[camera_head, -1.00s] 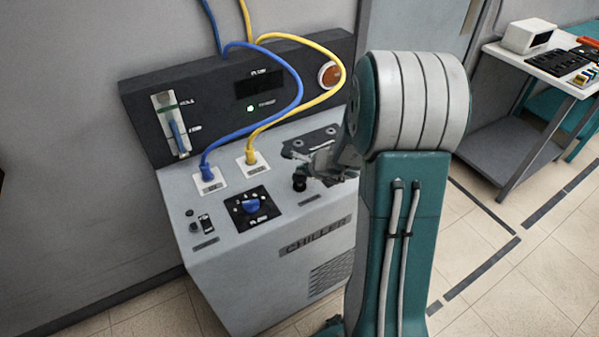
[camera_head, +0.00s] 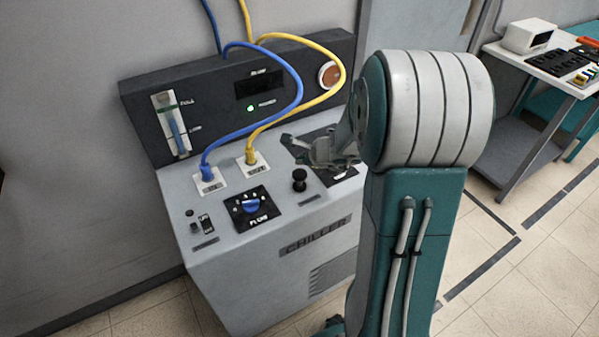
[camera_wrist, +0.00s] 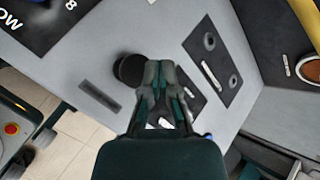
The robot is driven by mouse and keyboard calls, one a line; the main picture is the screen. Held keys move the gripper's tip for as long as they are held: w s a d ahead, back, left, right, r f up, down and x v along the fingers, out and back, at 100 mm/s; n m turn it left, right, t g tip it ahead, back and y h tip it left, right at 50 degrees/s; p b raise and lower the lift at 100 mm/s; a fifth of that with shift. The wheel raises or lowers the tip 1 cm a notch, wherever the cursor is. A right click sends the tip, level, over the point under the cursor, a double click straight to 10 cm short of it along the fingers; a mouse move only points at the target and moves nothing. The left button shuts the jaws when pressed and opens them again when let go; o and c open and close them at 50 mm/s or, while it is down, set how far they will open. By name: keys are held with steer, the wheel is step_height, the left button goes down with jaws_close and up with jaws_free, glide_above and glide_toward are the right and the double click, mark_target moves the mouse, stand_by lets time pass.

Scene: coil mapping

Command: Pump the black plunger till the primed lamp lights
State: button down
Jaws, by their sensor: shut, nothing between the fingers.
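The black plunger (camera_head: 299,181) stands upright on the top of the grey chiller cabinet, right of the blue dial. In the wrist view its round black knob (camera_wrist: 130,70) shows from above, just left of my fingertips. My gripper (camera_head: 290,141) is above and behind the plunger in the head view, with a visible gap to it. In the wrist view my gripper (camera_wrist: 158,68) has its fingers together, with nothing between them. A small lamp (camera_head: 250,108) on the dark back panel glows green. Its label is too blurred to read surely.
A blue hose (camera_head: 292,105) and a yellow hose (camera_head: 325,98) arch over the cabinet top from two white ports. A blue dial (camera_head: 250,206), small switches (camera_head: 206,222) and a gauge (camera_head: 174,130) sit to the left. A cluttered side table (camera_head: 545,62) stands at the right.

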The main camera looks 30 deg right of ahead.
mark_target(300, 174)
steer(key=shift+r, duration=1.7)
steer(key=shift+a+r, duration=0.15)
steer(key=shift+a, duration=0.05)
steer(key=s+a+r+n+g+y, duration=0.1)
steer(key=s+a+r+n, duration=0.4)
steer(key=a+n, duration=0.2)
steer(key=s+a+r+n+g, duration=0.1)
steer(key=s+a+r+n, duration=0.3)
steer(key=s+a+n, duration=0.25)
steer(key=s+r+n+g+h, duration=0.1)
steer(key=s+r+n+h, duration=0.1)
steer(key=s+n, duration=0.8)
steer(key=s+a+h, duration=0.1)
steer(key=s, duration=0.2)
steer(key=shift+s+r+n, duration=0.3)
steer(key=shift+n, duration=0.05)
